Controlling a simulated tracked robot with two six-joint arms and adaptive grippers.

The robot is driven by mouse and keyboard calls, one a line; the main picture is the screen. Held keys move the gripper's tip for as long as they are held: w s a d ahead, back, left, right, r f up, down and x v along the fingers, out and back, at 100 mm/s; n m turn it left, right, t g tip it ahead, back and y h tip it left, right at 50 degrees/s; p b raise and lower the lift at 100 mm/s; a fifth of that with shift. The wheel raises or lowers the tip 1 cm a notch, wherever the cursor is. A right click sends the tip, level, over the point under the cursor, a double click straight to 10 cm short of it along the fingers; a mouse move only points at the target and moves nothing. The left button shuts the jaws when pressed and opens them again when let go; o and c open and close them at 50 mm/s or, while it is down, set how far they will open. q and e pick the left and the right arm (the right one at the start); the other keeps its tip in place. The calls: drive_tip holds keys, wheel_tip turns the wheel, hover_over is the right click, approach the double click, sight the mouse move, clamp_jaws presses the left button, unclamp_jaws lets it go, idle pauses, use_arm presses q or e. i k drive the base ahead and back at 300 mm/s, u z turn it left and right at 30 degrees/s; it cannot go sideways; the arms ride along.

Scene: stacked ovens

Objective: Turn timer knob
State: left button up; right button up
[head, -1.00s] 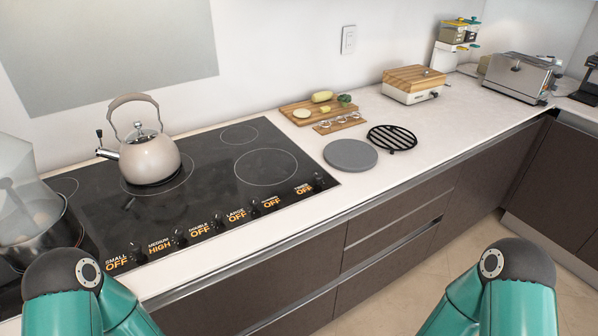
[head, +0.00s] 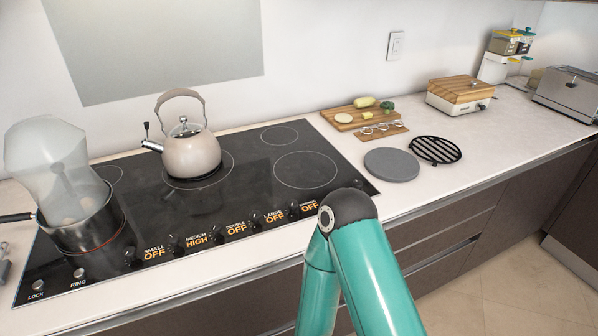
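The black cooktop (head: 255,170) has a row of dark knobs with orange labels along its front edge. The readable labels are small OFF, medium HIGH, double OFF and large OFF, with another OFF label just left of my arm. The timer label is hidden behind my teal arm, which looks like the right one. A small dark knob (head: 358,184) shows just above its elbow at the front right corner; it may be the timer knob, but its setting cannot be read. Neither gripper is in view.
A beige kettle (head: 192,155) stands on a back burner. A steel pot (head: 82,238) with a translucent vessel above it is at the left. A grey round plate (head: 391,165), black trivet (head: 436,150) and cutting board (head: 352,117) lie on the white counter (head: 430,187).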

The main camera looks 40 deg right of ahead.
sight(358, 184)
drive_tip(key=u, duration=0.35)
drive_tip(key=k, duration=1.2)
drive_tip(key=z, duration=0.9)
drive_tip(key=i, duration=0.7)
drive_tip(key=u, duration=0.35)
